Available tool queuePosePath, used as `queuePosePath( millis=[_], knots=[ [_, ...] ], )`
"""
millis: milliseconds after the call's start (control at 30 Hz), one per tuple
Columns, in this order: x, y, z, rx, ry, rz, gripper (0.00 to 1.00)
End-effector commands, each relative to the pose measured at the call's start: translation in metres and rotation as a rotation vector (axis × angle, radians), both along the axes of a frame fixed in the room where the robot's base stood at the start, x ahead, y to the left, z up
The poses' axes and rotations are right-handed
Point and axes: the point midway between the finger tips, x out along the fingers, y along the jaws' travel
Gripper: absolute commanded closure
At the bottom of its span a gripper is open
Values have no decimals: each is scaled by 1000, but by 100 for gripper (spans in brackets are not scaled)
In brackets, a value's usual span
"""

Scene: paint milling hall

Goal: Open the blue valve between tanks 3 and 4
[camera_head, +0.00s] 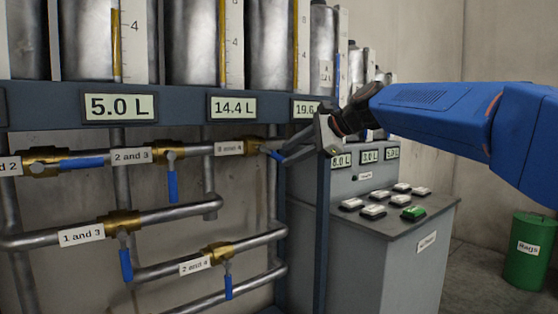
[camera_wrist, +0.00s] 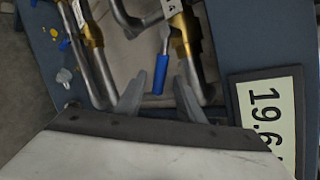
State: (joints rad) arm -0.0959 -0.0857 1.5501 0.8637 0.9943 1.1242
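The brass valve (camera_head: 253,146) labelled "3 and 4" sits on the upper pipe, at the right end of the pipe wall. Its blue handle (camera_head: 276,155) points right and slightly down, roughly along the pipe, and is partly hidden by my fingers. My gripper (camera_head: 284,151) is at this handle, reaching in from the right. In the wrist view my gripper (camera_wrist: 160,84) has its two grey fingers apart, with the blue handle (camera_wrist: 160,76) showing between and just beyond them. I cannot tell whether either finger touches it.
A handle (camera_head: 82,163) at far left lies along its pipe. The "2 and 3" (camera_head: 172,186), "1 and 3" (camera_head: 126,265) and "2 and 4" (camera_head: 229,287) handles hang down. A post (camera_head: 323,230) and button console (camera_head: 395,225) stand close right; a green bin (camera_head: 530,252) is farther right.

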Motion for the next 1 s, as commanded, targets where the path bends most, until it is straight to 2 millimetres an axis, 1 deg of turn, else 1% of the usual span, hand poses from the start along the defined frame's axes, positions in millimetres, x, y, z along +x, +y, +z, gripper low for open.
queuePosePath(
  millis=[33,200,400,600,867,900,933,967,1000],
  knots=[
    [-5,-9,6,0,-3,-4,65],
    [-23,-32,22,0,-3,-4,65],
    [-38,-51,35,0,-1,-3,65],
    [-45,-59,41,0,1,-1,65],
    [-46,-60,41,0,0,0,65],
    [-46,-60,41,0,0,0,70],
    [-46,-60,41,2,1,-1,77],
    [-45,-60,41,5,2,-4,84],
    [-44,-59,41,16,7,-10,94]
  ],
)
